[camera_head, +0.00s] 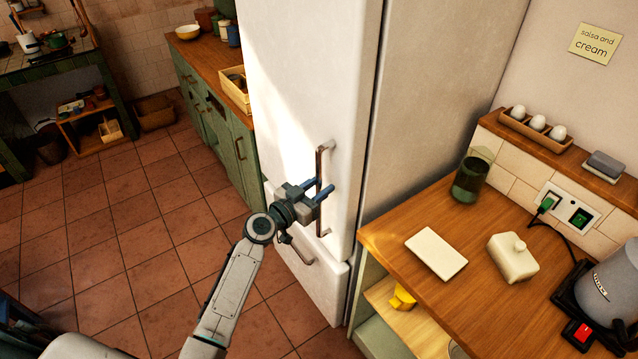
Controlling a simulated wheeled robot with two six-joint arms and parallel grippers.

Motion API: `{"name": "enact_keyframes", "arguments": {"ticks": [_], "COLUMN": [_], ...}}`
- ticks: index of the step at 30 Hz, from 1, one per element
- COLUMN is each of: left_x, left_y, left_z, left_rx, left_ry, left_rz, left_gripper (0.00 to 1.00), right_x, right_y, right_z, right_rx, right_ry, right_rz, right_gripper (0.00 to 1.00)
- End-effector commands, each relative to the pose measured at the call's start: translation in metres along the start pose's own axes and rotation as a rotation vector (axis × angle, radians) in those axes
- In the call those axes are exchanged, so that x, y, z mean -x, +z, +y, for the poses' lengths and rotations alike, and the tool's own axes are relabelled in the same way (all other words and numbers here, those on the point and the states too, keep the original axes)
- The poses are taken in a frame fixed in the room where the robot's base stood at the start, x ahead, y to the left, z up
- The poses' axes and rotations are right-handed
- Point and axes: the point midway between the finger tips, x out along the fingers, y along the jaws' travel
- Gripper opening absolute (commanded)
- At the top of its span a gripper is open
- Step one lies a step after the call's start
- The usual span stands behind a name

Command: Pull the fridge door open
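The tall white fridge (310,75) stands in the middle, and its upper door looks closed. A vertical brown bar handle (320,163) is on this door, near its right edge. My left gripper (322,188) is at the middle of this handle. Its two blue fingers are apart, with a gap that looks wider than the bar. The bar passes behind or between them; I cannot tell whether they touch it. The gripper hides the middle of the handle. A lower door or drawer with its own handle (299,251) is below, also closed. My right gripper is out of view.
A wooden counter (385,236) stands close on the right, with a white board (436,254), a butter dish (512,257), a dark glass (471,178) and a kettle (612,285). A green cabinet (236,150) is left of the fridge. The tiled floor (130,235) at left is free.

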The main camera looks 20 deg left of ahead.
Motion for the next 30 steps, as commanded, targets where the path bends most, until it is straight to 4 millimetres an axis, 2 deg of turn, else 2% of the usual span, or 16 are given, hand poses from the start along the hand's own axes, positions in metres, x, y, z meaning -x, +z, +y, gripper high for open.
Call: {"name": "enact_keyframes", "arguments": {"ticks": [8,13,23,30], "left_x": [-0.002,-0.002,0.0,0.011], "left_y": [0.0,0.0,0.002,0.007], "left_z": [0.0,0.0,-0.001,-0.003], "left_rx": [0.0,0.0,-0.002,-0.005], "left_ry": [0.0,0.0,0.005,0.042], "left_rz": [0.001,0.0,0.0,0.0], "left_gripper": [0.34,0.01,0.0,0.0], "right_x": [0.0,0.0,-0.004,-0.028], "right_y": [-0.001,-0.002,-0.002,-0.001], "right_z": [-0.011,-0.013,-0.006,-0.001], "right_rx": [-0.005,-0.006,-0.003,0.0], "right_ry": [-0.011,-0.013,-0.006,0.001], "right_rz": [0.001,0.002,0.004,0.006], "right_gripper": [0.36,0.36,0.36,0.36]}}
